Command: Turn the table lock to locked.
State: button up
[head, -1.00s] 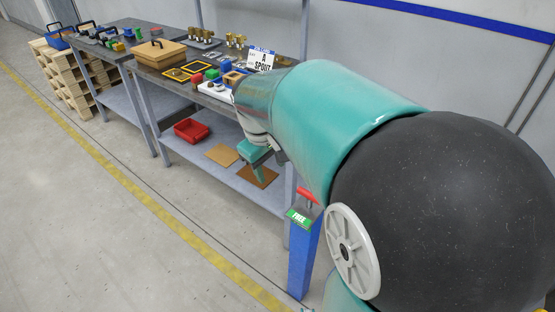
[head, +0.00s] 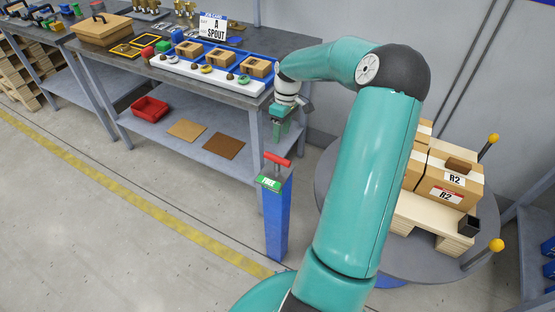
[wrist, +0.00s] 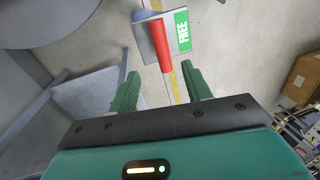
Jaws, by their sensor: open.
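The table lock is a blue post (head: 278,218) with a red handle (head: 277,159) on top and a green label reading FREE (head: 269,183). My gripper (head: 280,126) is above and just behind the red handle in the head view, pointing down. In the wrist view the red handle (wrist: 160,46) lies ahead of the fingers, beside the FREE label (wrist: 182,31). My gripper (wrist: 160,85) is open there, its two green fingers apart with nothing between them. The handle's near end lines up roughly with the gap between them. The fingers do not appear to touch the handle.
A round grey turntable (head: 372,268) with cartons marked R2 (head: 447,184) stands right of the post. A workbench (head: 250,100) with a blue-edged tray stands behind; its lower shelf holds a red bin (head: 149,109). Floor left of the post is clear.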

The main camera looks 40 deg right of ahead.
aim_at(278, 159)
jog(key=f, duration=0.4)
jog(key=a+f, duration=0.1)
jog(key=f, duration=0.2)
jog(key=a+f, duration=0.1)
jog(key=f, duration=0.3)
jog(key=shift+s+a+f, duration=0.1)
jog(key=shift+s+f, duration=0.25)
jog(key=shift+c, duration=0.2)
jog(key=c, duration=0.9)
